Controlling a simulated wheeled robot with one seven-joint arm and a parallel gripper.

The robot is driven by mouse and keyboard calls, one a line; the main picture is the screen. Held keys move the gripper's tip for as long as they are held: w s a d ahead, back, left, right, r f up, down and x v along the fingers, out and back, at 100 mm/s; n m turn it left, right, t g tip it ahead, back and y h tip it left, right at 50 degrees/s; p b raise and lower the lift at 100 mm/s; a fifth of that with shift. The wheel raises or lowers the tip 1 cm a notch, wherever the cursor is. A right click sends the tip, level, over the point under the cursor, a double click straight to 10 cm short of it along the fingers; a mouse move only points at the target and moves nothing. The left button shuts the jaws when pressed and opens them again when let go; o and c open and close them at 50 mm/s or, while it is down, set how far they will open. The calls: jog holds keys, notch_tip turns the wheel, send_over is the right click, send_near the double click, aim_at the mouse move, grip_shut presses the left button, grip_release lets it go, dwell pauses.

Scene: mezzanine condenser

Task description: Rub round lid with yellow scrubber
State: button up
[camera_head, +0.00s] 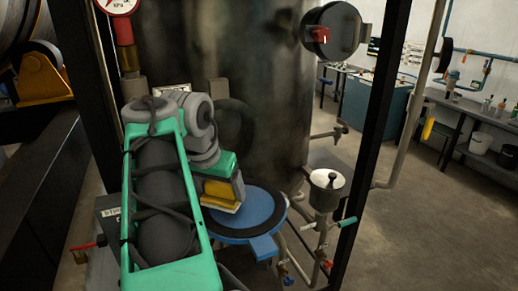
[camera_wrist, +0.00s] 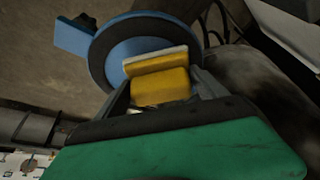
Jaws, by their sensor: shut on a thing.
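The yellow scrubber (camera_head: 222,191) has a pale layer along one edge. My gripper (camera_head: 226,176) is shut on it. In the wrist view, the scrubber (camera_wrist: 158,82) sits between the two fingers of my gripper (camera_wrist: 160,92). The lid (camera_wrist: 108,66) lies behind the scrubber in the wrist view. I cannot tell whether they touch. My arm and the scrubber hide part of the lid.
A large stained metal tank (camera_head: 235,75) stands right behind the lid. A dark upright post (camera_head: 374,130) is further right. Open floor (camera_head: 430,230) lies beyond it.

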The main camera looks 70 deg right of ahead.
notch_tip(320, 180, up, 2)
jog(key=shift+r+p, duration=0.1)
jog(key=shift+p, duration=0.6)
jog(key=shift+r, duration=1.1)
